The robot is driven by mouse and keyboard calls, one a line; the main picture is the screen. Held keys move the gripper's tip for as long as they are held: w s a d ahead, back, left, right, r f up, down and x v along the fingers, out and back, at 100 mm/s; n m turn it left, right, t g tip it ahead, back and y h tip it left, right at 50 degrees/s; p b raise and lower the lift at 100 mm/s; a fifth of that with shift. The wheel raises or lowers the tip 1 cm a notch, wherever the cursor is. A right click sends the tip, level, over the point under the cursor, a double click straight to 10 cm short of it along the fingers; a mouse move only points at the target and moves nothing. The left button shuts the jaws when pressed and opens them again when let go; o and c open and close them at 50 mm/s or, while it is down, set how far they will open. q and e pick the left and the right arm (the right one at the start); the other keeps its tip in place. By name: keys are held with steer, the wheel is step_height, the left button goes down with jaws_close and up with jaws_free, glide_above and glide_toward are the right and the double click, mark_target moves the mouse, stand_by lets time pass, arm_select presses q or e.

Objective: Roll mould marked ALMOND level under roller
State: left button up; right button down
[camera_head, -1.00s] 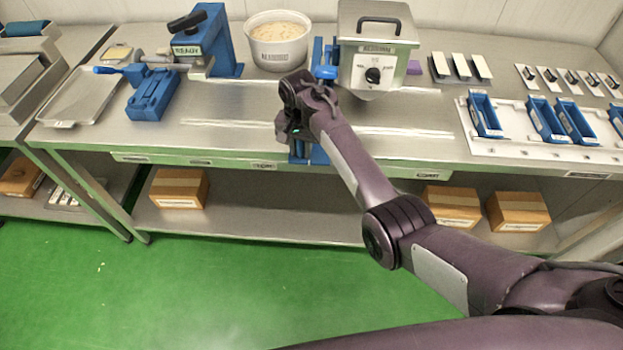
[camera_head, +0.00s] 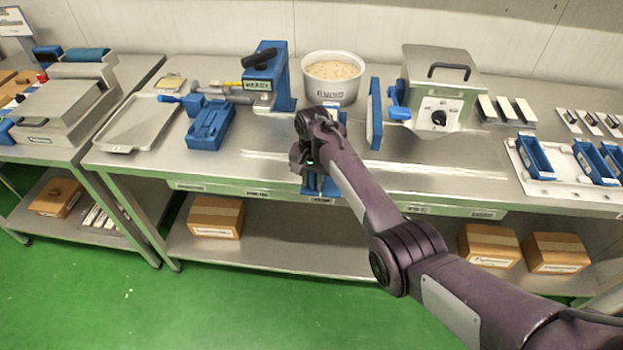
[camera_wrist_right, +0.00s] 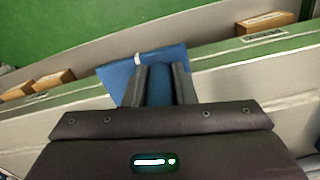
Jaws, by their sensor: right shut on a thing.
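My right gripper (camera_head: 316,172) is at the front edge of the middle bench, shut on a blue part. In the right wrist view, its fingers (camera_wrist_right: 160,85) close on a blue rounded grip (camera_wrist_right: 160,88). A blue flat section (camera_wrist_right: 120,78) with a small white mark lies beyond it. I cannot read an ALMOND mark on it. A blue cylinder, seemingly a roller (camera_head: 88,55), lies across the back of a grey machine on the left bench. Other blue moulds (camera_head: 535,157) stand in a white tray at the right. My left gripper is out of view.
A blue press (camera_head: 268,78) marked READY, a white tub (camera_head: 334,92) and a steel box with a dial (camera_head: 440,90) stand along the bench's back. A metal tray (camera_head: 140,125) and a blue fixture (camera_head: 208,125) lie at left. Bare bench lies right of my gripper.

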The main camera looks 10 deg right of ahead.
steer(key=c, duration=1.3)
jaws_free()
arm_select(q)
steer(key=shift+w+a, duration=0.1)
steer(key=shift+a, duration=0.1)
arm_select(e)
steer(key=shift+o, duration=0.5)
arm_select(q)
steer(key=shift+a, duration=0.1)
arm_select(e)
steer(key=shift+r, duration=0.1)
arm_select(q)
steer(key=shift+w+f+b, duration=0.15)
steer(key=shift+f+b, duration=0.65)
arm_select(e)
step_height(320, 180, up, 8)
steer(key=shift+f, duration=0.2)
